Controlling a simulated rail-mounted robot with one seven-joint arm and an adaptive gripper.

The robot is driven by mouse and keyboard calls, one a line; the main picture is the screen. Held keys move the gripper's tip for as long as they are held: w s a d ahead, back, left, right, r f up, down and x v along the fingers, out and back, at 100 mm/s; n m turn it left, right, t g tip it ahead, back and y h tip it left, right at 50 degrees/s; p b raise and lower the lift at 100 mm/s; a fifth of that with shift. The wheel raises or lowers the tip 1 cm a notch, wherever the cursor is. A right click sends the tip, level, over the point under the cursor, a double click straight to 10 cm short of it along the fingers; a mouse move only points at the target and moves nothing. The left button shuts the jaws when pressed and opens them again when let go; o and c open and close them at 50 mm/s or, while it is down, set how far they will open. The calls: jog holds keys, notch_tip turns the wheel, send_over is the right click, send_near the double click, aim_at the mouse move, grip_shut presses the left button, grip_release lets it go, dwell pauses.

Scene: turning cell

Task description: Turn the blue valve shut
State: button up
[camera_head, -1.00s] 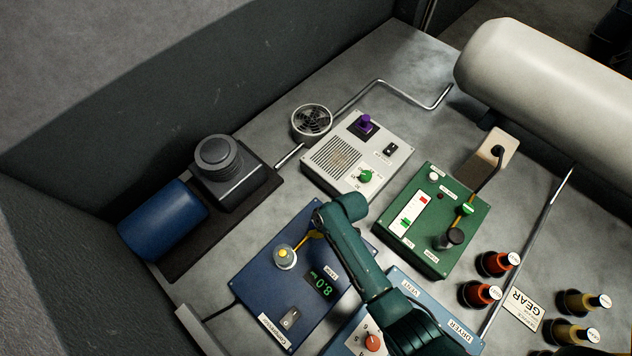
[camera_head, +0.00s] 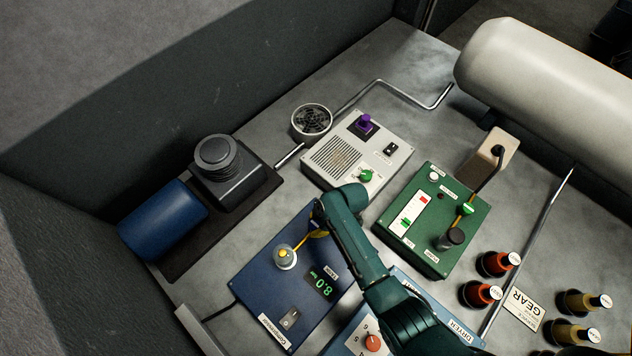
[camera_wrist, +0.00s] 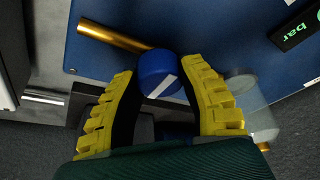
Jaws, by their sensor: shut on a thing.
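The blue valve (camera_wrist: 158,72) is a round blue knob with a white stripe on its end face, in the upper middle of the wrist view. My gripper (camera_wrist: 162,80) has a yellow ribbed finger on each side of the knob and is shut on it. A brass pipe (camera_wrist: 115,37) runs up to the left of the knob, along the blue panel. In the head view my gripper (camera_head: 318,233) shows only as a bit of yellow at the blue compressor box (camera_head: 262,270). My arm hides the valve there.
The green box (camera_head: 430,225), grey box (camera_head: 345,165) and dryer box (camera_head: 400,290) stand close around my arm.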

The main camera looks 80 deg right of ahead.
jog(key=o, duration=1.2)
jog(key=shift+a+f, duration=0.1)
jog(key=shift+s+r, duration=0.15)
jog(key=shift+r, duration=0.35)
jog(key=v, duration=1.1)
